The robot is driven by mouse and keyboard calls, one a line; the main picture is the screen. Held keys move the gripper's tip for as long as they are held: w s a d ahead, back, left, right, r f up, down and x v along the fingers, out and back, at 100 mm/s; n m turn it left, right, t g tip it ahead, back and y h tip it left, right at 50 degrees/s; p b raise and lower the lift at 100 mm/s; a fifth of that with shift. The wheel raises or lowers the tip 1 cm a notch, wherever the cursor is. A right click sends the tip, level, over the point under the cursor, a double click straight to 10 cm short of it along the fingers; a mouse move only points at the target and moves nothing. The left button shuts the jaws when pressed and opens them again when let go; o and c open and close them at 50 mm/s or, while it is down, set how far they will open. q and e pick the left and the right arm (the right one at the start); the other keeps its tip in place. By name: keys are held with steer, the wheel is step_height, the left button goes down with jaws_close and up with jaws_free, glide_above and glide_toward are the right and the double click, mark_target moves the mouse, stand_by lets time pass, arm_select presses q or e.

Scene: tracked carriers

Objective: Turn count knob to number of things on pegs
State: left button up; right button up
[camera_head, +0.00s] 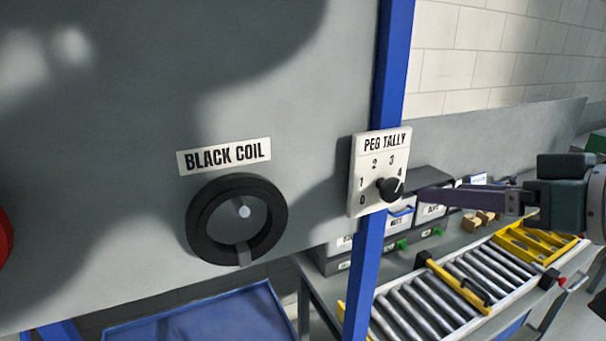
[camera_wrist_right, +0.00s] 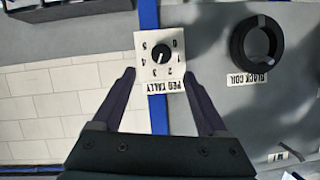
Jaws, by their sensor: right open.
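The white peg tally plate (camera_head: 360,195) is fixed on the blue post, with numbers around a black knob (camera_head: 390,188). In the right wrist view the plate shows upside down, with the knob (camera_wrist_right: 161,54) near its middle; I cannot tell surely which number its mark points at. A black coil (camera_head: 202,242) hangs on a peg on the grey board beside its label; it also shows in the wrist view (camera_wrist_right: 237,43). My right gripper (camera_head: 420,194) is open and empty, its fingers pointing at the knob, apparently short of it. My left gripper is out of view.
Part of a red thing (camera_head: 3,238) shows at the board's left edge. A blue tray (camera_head: 200,318) lies below the board. Behind the post stand a bench with grey labelled bins (camera_head: 432,213) and a roller conveyor (camera_head: 430,300) with yellow parts.

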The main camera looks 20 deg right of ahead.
mark_target(395, 190)
steer(key=shift+p+x, duration=0.7)
steer(key=shift+x, duration=3.9)
steer(key=shift+a, duration=0.1)
jaws_close()
